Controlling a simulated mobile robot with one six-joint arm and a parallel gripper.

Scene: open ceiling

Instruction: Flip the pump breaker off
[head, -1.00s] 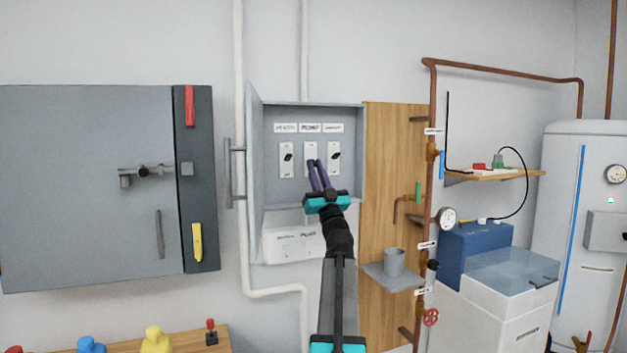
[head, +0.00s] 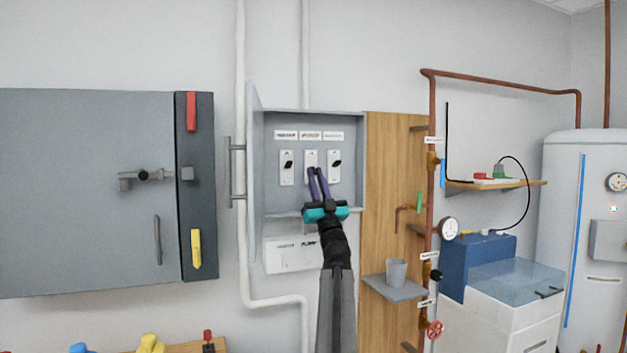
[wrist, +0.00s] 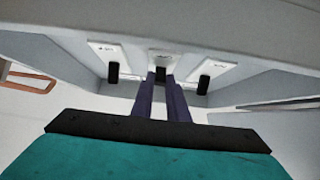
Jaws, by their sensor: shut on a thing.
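The grey breaker box (head: 257,150) hangs open on the wall, its door swung out to the left. Inside, three white switch plates with dark levers stand in a row under labels. The pump breaker (head: 310,155) is the middle one; its lever is mostly hidden behind my fingers in the head view. My gripper (head: 317,172) reaches up from below, its purple fingers shut on the middle lever. In the wrist view, the dark pump breaker lever (wrist: 161,73) sits at the tips of my gripper (wrist: 163,84). Whether the lever is up or down is unclear.
The left breaker (head: 287,168) and the right breaker (head: 335,167) flank the middle one closely. The box's lower lip lies just under my fingers. A white box (head: 285,258) hangs below. A wooden panel (head: 385,220) with copper pipes stands at the right.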

